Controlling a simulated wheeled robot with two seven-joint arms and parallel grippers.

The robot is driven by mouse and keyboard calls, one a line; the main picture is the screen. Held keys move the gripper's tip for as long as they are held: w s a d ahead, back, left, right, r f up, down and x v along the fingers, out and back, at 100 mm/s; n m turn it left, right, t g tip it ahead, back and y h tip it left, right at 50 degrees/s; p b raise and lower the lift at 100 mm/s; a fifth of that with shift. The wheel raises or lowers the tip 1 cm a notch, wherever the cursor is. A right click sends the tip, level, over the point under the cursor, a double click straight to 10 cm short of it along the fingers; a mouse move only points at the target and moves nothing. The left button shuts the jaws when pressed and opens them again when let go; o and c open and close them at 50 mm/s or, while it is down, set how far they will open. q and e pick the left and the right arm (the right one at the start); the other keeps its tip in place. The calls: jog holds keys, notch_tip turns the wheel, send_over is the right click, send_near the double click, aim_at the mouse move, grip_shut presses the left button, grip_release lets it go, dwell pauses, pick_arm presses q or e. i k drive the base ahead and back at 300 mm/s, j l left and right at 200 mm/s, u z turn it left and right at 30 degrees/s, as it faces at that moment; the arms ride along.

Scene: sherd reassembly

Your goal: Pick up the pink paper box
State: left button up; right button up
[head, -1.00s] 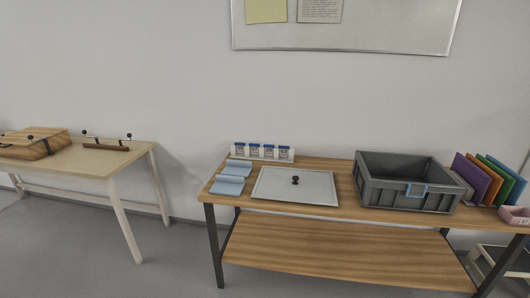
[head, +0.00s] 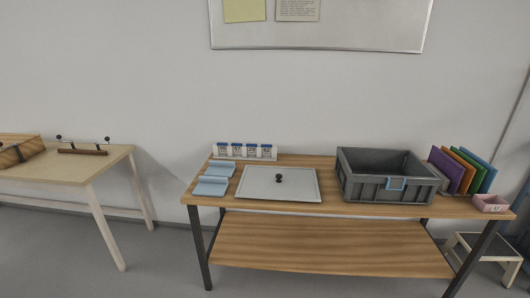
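The pink paper box (head: 491,204) is small and sits at the right end of the wooden table (head: 320,212), near its right edge. A small marking shows on its front. It stands to the right of the grey crate and in front of the coloured panels. Neither of my grippers shows in the head view.
A grey crate (head: 364,190), upright coloured panels (head: 469,176), a flat grey board with a black knob (head: 295,195), blue folded pieces (head: 211,186) and a rack of small jars (head: 245,154) share the table. A low stool (head: 485,258) stands right; a pale table (head: 80,175) stands left.

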aim_at(490, 203)
jog(key=z, duration=1.75)
